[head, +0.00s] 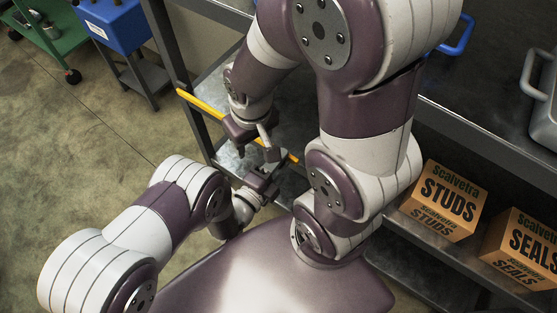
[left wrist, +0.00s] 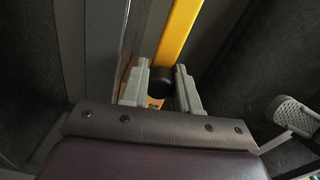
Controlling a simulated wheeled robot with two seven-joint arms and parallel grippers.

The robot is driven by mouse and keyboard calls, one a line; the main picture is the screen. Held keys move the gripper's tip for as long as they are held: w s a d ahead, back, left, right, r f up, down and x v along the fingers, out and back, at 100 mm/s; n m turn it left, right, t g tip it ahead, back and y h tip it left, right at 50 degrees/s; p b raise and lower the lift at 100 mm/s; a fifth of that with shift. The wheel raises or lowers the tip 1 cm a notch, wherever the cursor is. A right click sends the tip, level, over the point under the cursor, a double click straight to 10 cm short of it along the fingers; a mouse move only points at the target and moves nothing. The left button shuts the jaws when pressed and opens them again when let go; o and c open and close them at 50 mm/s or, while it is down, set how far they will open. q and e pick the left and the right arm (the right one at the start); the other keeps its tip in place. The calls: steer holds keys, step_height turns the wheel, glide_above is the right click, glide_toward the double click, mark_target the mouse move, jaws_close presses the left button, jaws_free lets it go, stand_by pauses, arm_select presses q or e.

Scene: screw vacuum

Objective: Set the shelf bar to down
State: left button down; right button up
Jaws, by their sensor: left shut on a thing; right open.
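The yellow shelf bar (head: 203,104) runs slantwise across the front of the shelf in the head view, from upper left to lower right. My left gripper (head: 272,172) is at the bar's lower right part. In the left wrist view, the bar (left wrist: 180,35) with its dark end lies between the fingers of my left gripper (left wrist: 161,90), which is shut on it. My right gripper (head: 255,150) is open, pointing down just above my left one, close to the bar; its fingers partly cover the bar. Whether it touches the bar cannot be told.
Orange boxes marked STUDS (head: 442,203) and SEALS (head: 523,250) sit on the lower shelf at right. A grey metal case (head: 544,105) stands on the dark top at far right. A blue bin (head: 115,22) and a green cart (head: 52,40) are at upper left. Floor at left is clear.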

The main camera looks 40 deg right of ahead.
arm_select(q)
steer(key=shift+a+f, duration=0.15)
steer(key=shift+f, duration=0.3)
steer(key=c, duration=1.3)
jaws_free()
steer(key=o, duration=0.5)
steer(key=shift+c, duration=0.2)
steer(key=shift+w, duration=0.1)
steer(key=shift+r, duration=0.1)
steer(key=shift+a, duration=0.1)
steer(key=v, duration=0.7)
steer(key=shift+p, duration=0.35)
